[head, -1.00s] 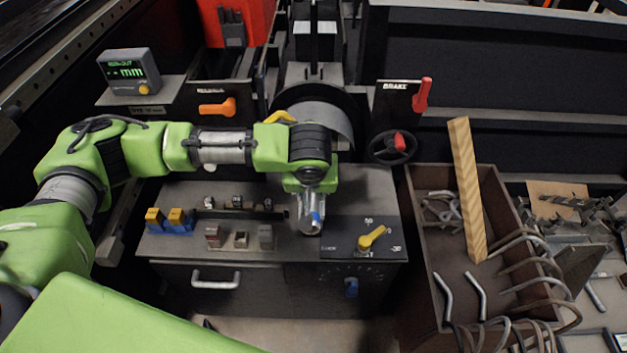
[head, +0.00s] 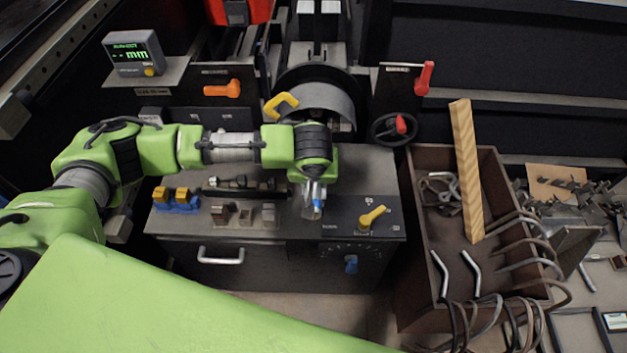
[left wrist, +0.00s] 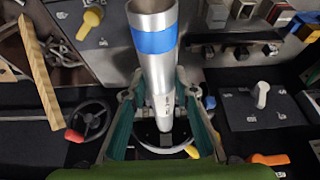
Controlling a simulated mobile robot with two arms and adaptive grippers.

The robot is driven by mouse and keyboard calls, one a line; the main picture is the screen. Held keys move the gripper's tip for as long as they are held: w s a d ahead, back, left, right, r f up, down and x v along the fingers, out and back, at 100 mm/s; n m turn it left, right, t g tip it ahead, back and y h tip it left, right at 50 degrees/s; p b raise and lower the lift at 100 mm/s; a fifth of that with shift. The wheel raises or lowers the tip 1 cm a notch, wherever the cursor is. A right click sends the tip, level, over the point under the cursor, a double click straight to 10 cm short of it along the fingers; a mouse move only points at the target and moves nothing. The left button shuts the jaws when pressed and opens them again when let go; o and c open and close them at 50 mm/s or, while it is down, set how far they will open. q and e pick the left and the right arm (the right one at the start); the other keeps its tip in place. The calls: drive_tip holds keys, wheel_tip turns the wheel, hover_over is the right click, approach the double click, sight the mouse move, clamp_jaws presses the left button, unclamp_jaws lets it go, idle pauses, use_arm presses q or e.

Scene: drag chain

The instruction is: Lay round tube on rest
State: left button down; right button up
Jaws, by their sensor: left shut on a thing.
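The round tube is a silver metal tube with a blue band (left wrist: 153,42); only a short part of it shows in the head view (head: 317,202). My left gripper (left wrist: 160,95) is shut on the tube, with one green-sided finger on each side. In the head view my left gripper (head: 314,190) hangs over the right part of the grey bench top, left of the yellow dial. A holder with a blue base and yellow blocks (head: 175,199) stands at the bench's left; I cannot tell which fixture is the rest. My right gripper is out of view.
Several small metal blocks (head: 244,214) stand mid-bench. The yellow dial (head: 372,217) is at right. A yellow handle (head: 281,104) and dark round housing (head: 318,88) stand behind. A brown bin (head: 438,245) holds bent rods and a wooden bar (head: 466,172).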

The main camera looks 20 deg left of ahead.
use_arm(q)
drive_tip(key=shift+w+a+f+b, duration=0.3)
drive_tip(key=shift+w+f+b, duration=0.25)
drive_tip(key=shift+w, duration=0.45)
drive_tip(key=shift+w+a+f+b, duration=0.3)
drive_tip(key=shift+w+f, duration=0.4)
drive_tip(key=shift+w, duration=0.35)
drive_tip(key=shift+w+a+f+b, duration=0.25)
drive_tip(key=shift+w+f+b, duration=0.3)
drive_tip(key=shift+w, duration=0.45)
drive_tip(key=shift+s+f+b, duration=0.1)
drive_tip(key=shift+f+b, duration=0.4)
drive_tip(key=shift+f, duration=0.8)
drive_tip(key=shift+f, duration=0.1)
drive_tip(key=c, duration=1.6)
unclamp_jaws()
drive_tip(key=shift+o, duration=0.2)
drive_tip(key=shift+s, duration=0.2)
drive_tip(key=v, duration=1.2)
drive_tip(key=shift+w, duration=0.2)
